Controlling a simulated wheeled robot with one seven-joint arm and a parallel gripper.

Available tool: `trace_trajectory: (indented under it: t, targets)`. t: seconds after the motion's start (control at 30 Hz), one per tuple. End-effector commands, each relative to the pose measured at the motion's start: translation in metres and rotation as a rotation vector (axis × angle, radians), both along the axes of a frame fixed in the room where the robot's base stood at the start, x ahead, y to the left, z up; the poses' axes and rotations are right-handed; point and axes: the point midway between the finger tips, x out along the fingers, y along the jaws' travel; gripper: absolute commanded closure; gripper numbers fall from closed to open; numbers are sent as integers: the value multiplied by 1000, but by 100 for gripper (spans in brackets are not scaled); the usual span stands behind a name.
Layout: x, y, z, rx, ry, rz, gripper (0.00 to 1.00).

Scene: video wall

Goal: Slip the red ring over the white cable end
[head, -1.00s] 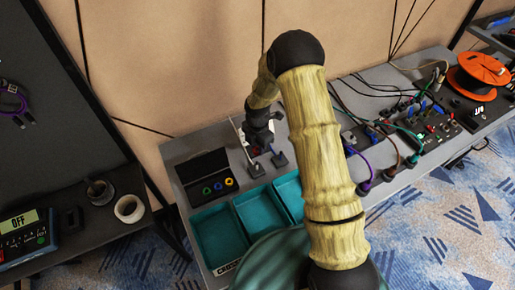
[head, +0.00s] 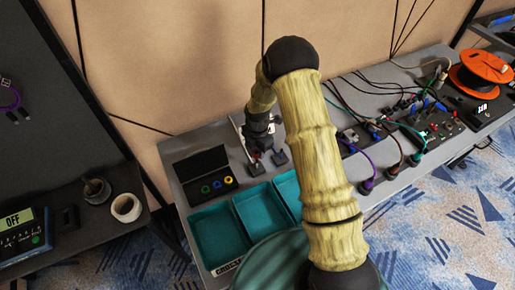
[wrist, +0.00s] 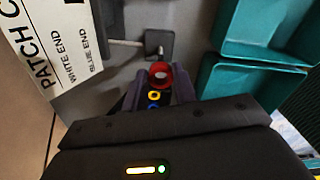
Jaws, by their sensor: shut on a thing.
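My gripper (wrist: 157,88) is shut on the red ring (wrist: 160,66), held between its fingertips in the wrist view. A small dark stand (wrist: 165,36) with a pale upright piece lies just beyond the ring. A pale tip, likely the white cable end (wrist: 160,76), shows inside the ring's opening; I cannot tell whether the ring is around it or only above it. In the head view my gripper (head: 257,155) is low over the white end's stand (head: 256,169). The stand with the blue end (head: 281,158) is to its right.
A black case (head: 197,167) holds green, blue and yellow rings, left of the gripper. Teal bins (head: 222,234) line the bench front. A printed patch cable card (wrist: 62,40) stands behind. Cables and plugs crowd the bench to the right of my arm.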

Motion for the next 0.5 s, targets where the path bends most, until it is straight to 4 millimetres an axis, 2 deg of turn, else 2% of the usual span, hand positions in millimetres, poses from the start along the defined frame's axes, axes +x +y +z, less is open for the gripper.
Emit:
trace_trajectory:
  t: [0.03, 0.2, 0.5]
  targets:
    - [0, 0, -7, 0, 0, 0, 93]
    - [0, 0, -17, 1, -1, -2, 93]
    - [0, 0, -20, 1, -1, -1, 93]
